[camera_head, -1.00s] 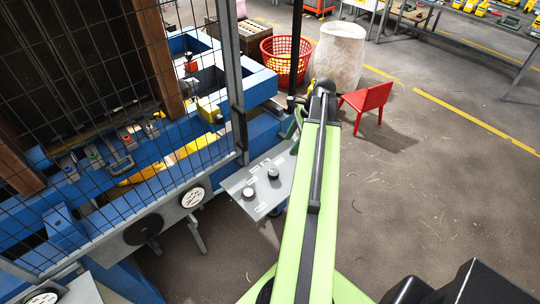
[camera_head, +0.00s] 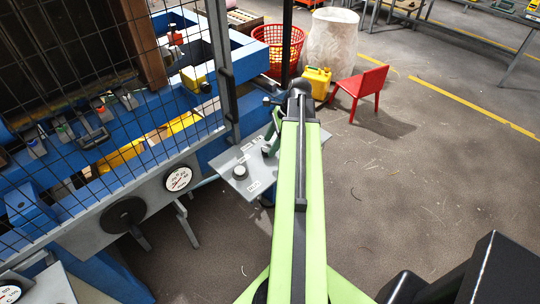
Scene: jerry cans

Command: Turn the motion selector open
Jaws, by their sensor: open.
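A grey control panel (camera_head: 240,188) juts out from the blue machine, left of my arm. I cannot tell whether this knob is the motion selector. My gripper (camera_head: 269,146), partly seen as a green and dark shape, is open over the panel's upper right part. My long green arm hides the far side of the gripper.
A wire mesh guard (camera_head: 110,90) and its grey post (camera_head: 226,80) stand left of the panel. A yellow jerry can (camera_head: 318,82), a red basket (camera_head: 277,48), a white sack (camera_head: 331,42) and a red chair (camera_head: 361,88) stand beyond. The floor at right is clear.

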